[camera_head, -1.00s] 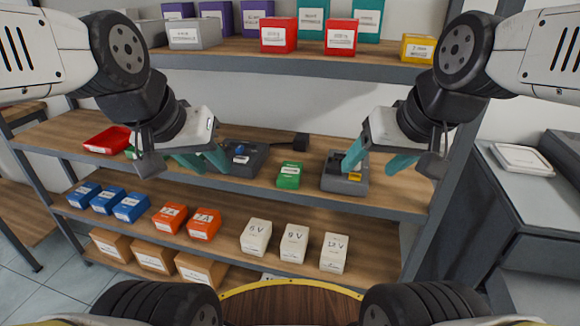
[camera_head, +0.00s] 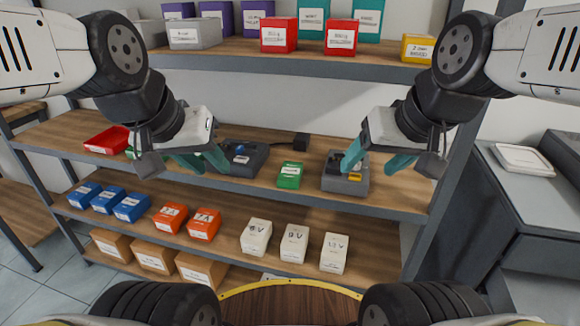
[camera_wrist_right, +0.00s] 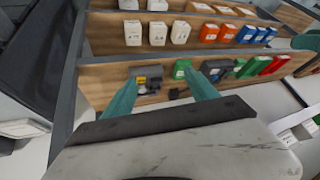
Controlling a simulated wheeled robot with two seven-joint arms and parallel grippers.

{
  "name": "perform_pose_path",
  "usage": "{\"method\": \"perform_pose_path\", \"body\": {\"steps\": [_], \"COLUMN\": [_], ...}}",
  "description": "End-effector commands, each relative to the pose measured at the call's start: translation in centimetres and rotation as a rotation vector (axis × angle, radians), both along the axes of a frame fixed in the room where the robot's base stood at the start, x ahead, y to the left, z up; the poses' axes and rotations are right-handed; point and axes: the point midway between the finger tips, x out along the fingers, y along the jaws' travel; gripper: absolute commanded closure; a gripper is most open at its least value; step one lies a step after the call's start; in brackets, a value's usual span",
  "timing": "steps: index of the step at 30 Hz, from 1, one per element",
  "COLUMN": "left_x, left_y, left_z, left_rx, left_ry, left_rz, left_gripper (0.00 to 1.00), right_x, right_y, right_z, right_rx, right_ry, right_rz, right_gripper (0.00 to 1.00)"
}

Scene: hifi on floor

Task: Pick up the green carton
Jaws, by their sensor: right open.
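The green carton (camera_head: 289,175) stands on the middle shelf between two dark grey devices, with a white label on its front. It also shows in the right wrist view (camera_wrist_right: 181,69), beyond and between my fingers. My right gripper (camera_head: 376,160) is open and empty, up and to the right of the carton, in front of the right-hand device. It also shows in the right wrist view (camera_wrist_right: 160,98). My left gripper (camera_head: 199,160) is to the left of the carton, in front of the left-hand device. Its teal fingers look apart, with nothing seen between them.
Grey devices (camera_head: 345,184) and (camera_head: 244,163) flank the carton closely. The upper shelf (camera_head: 380,63) overhangs; white boxes (camera_head: 294,243) stand below.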

Motion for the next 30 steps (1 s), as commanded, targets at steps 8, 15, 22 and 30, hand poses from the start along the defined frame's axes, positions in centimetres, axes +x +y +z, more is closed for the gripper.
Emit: {"method": "perform_pose_path", "body": {"steps": [8,15,22,30], "left_x": [0.0,0.0,0.0,0.0], "left_y": [0.0,0.0,0.0,0.0], "left_z": [0.0,0.0,0.0,0.0], "left_rx": [0.000,0.000,0.000,0.000], "left_ry": [0.000,0.000,0.000,0.000], "left_rz": [0.000,0.000,0.000,0.000], "left_gripper": [0.67,0.67,0.67,0.67], "right_x": [3.4,12.2,20.4,25.7], "right_y": [0.2,2.6,7.8,13.6], "right_z": [-0.3,-2.4,-7.2,-13.3], "right_rx": [-0.215,-0.699,-1.078,-1.322], "right_ry": [-0.004,-0.019,-0.058,-0.137], "right_rz": [0.273,1.024,1.817,2.495], "right_gripper": [0.15,0.15,0.15,0.15]}}
